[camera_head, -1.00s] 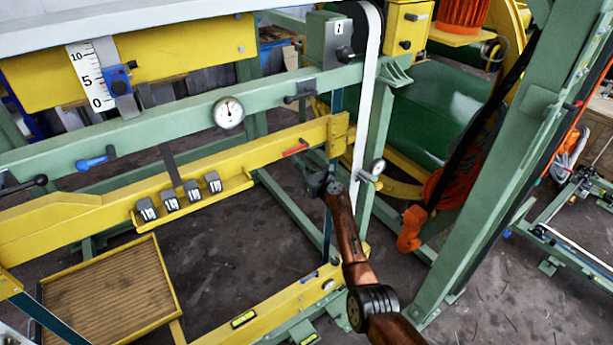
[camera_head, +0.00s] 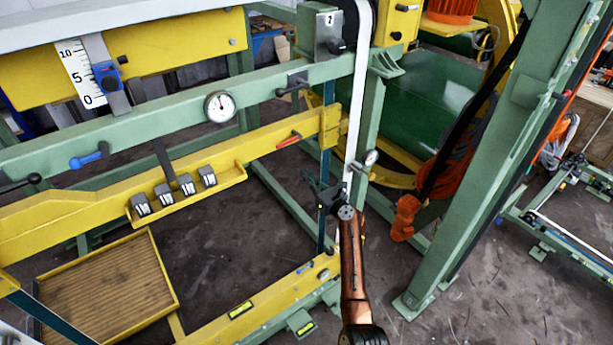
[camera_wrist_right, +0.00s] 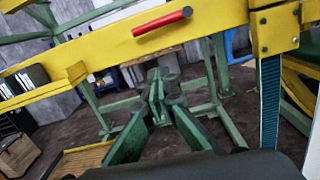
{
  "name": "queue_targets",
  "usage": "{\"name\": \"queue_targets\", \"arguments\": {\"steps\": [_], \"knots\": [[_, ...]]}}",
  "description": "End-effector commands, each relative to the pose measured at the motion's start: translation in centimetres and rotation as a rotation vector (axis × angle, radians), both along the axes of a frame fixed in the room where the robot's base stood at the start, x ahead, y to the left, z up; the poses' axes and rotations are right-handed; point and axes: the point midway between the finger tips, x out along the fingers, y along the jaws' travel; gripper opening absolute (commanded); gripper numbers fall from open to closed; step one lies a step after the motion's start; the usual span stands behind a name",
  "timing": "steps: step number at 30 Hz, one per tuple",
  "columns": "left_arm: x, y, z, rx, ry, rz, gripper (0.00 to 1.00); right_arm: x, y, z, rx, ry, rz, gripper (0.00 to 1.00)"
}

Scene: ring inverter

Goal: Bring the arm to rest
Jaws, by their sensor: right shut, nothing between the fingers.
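My right arm (camera_head: 353,270), copper-brown, comes up from the bottom of the head view, right of centre. Its dark gripper (camera_head: 319,188) points up and to the left, in front of the frame's right end, near the white belt and the blue strip. In the right wrist view the green-grey fingers of the right gripper (camera_wrist_right: 161,88) meet at their tips with nothing between them. The yellow beam with a red handle (camera_wrist_right: 162,21) crosses above them in that view. I cannot tell the exact gap between gripper and frame. My left gripper is not in view.
The green frame rail carries a round dial (camera_head: 220,107). A yellow beam bears several dark weights (camera_head: 164,193). A small dial (camera_head: 370,157) sits close right of the gripper. A green post (camera_head: 490,160) stands at right. Bare floor (camera_head: 480,300) shows at the lower right.

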Motion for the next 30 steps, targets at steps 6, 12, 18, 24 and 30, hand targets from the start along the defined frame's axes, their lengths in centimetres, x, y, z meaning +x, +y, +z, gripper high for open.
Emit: {"name": "queue_targets", "arguments": {"steps": [6, 12, 18, 24, 30], "knots": [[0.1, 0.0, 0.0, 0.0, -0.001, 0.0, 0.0, 0.0, 0.0, 0.0, -0.001, 0.001, 0.0, 0.0], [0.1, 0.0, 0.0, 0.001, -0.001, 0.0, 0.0, 0.0, 0.0, 0.0, -0.001, 0.001, 0.0, 0.0], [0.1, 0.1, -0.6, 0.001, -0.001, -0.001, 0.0, -0.4, -0.8, -4.3, -0.084, 0.012, -0.016, 0.0], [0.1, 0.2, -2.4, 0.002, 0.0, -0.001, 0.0, -2.7, -3.5, -17.3, -0.38, 0.035, -0.041, 0.0], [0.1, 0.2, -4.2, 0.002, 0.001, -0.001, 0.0, -7.1, -6.8, -30.9, -0.722, 0.052, -0.007, 0.0]]}}
